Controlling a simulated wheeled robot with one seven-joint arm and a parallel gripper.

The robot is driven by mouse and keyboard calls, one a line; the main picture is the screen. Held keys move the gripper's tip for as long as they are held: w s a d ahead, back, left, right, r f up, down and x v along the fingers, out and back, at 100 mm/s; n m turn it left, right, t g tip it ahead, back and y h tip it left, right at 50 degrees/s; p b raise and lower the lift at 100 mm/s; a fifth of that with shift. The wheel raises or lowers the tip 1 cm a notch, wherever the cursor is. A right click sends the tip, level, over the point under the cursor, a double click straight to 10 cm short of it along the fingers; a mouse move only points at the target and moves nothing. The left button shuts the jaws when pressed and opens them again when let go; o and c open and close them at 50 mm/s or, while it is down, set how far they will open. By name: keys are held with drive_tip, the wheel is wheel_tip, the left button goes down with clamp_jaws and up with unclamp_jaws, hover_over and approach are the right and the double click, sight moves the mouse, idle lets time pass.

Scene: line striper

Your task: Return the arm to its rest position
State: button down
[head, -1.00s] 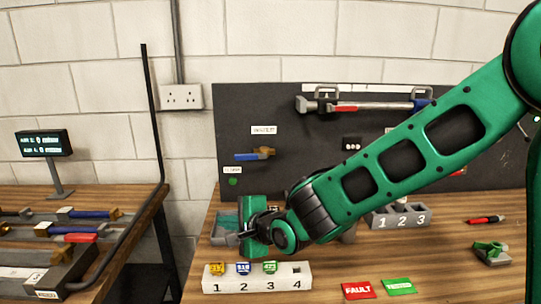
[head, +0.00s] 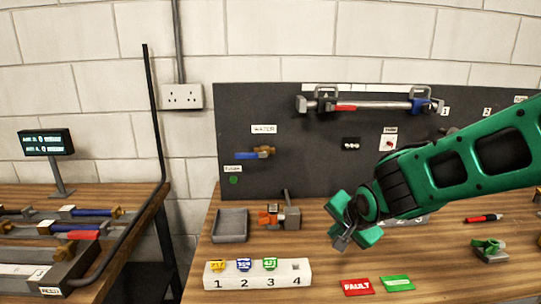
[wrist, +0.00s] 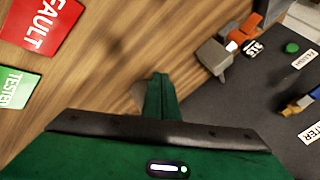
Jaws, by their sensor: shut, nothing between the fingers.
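My green arm reaches in from the right in the head view. My gripper (head: 350,236) hangs over the bench, to the right of the small grey tray and behind the red FAULT card. Its fingers are shut with nothing between them. In the wrist view the green fingers (wrist: 158,100) show close together and empty, above bare wood. My gripper is apart from all the things on the bench.
A white numbered block (head: 257,275) with several coloured tags stands at the front. A grey tray (head: 230,226), an orange-and-grey fixture (head: 285,216), a FAULT card (head: 357,287) and a green card (head: 397,283) lie nearby. A dark panel (head: 300,150) stands behind.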

drive_tip(key=s+d, duration=0.1)
drive_tip(key=d, duration=0.2)
drive_tip(key=s+d+g+h, duration=0.1)
drive_tip(key=s+d, duration=0.1)
drive_tip(key=d, duration=0.1)
drive_tip(key=s+d+h, duration=0.1)
drive_tip(key=d, duration=0.3)
drive_tip(key=shift+s+d+r+n+g, duration=0.1)
drive_tip(key=shift+s+r+n+g, duration=0.05)
drive_tip(key=shift+s+n+g, duration=0.2)
drive_tip(key=s+d+g, duration=0.1)
drive_tip(key=s+d, duration=0.3)
drive_tip(key=s+d+g+h, duration=0.1)
drive_tip(key=s+d, duration=0.2)
drive_tip(key=d, duration=0.1)
drive_tip(key=shift+s+r+n, duration=0.15)
drive_tip(key=shift+s+n, duration=0.1)
drive_tip(key=shift+s, duration=0.1)
drive_tip(key=s+d+n+g+y, duration=0.1)
drive_tip(key=s+d+g, duration=0.1)
drive_tip(key=s, duration=0.7)
drive_tip(key=s+d+n+g+y, duration=0.1)
drive_tip(key=s+d+g, duration=0.1)
drive_tip(key=s, duration=0.8)
drive_tip(key=shift+d+r, duration=0.2)
drive_tip(key=shift+d, duration=0.5)
drive_tip(key=shift+w+f+g, duration=0.25)
drive_tip(key=shift+w, duration=0.4)
